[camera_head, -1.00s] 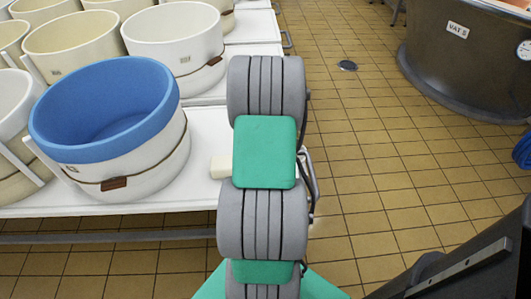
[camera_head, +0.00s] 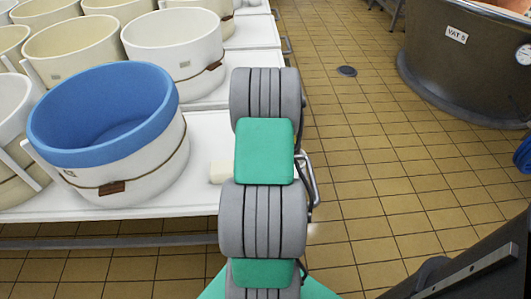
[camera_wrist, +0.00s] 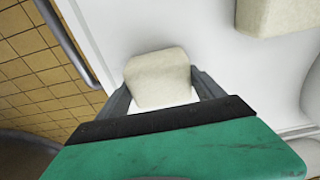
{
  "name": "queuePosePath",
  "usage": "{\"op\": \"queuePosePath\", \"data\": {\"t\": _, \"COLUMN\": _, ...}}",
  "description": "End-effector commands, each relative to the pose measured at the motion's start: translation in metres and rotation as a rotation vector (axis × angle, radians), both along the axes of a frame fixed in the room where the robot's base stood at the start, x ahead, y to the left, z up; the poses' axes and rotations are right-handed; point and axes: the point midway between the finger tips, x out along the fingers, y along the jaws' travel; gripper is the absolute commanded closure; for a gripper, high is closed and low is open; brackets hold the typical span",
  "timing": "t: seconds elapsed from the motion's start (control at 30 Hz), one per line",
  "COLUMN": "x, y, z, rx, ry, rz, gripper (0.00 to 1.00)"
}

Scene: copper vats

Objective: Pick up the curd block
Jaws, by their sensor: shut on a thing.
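A cream-white curd block (camera_wrist: 158,79) sits between the two fingers of my gripper (camera_wrist: 162,92) in the wrist view. The gripper is shut on it, with a finger at each side, over the white table. I cannot tell whether the block touches the table. A second cream block (camera_wrist: 276,14) lies on the table at the upper right of that view, apart from my gripper. In the head view my arm hides the gripper. Part of a cream block (camera_head: 217,172) shows just left of the arm; I cannot tell which block it is.
A white tub with a blue rim (camera_head: 107,115) stands on the white table (camera_head: 205,130) left of my arm, with several cream tubs behind it. A metal rail (camera_wrist: 66,40) runs along the table's edge.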

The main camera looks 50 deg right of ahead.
Motion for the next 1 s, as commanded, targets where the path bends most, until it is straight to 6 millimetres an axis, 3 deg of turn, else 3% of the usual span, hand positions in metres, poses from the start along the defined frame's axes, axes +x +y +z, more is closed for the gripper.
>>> {"op": "queuePosePath", "data": {"t": 0.57, "x": 0.0, "y": 0.0, "z": 0.0, "rx": 0.0, "ry": 0.0, "rz": 0.0, "gripper": 0.81}}
{"op": "queuePosePath", "data": {"t": 0.87, "x": 0.001, "y": -0.001, "z": 0.004, "rx": -0.002, "ry": -0.002, "rz": 0.0, "gripper": 0.82}}
{"op": "queuePosePath", "data": {"t": 1.0, "x": 0.001, "y": -0.001, "z": 0.018, "rx": -0.003, "ry": -0.003, "rz": 0.0, "gripper": 0.82}}
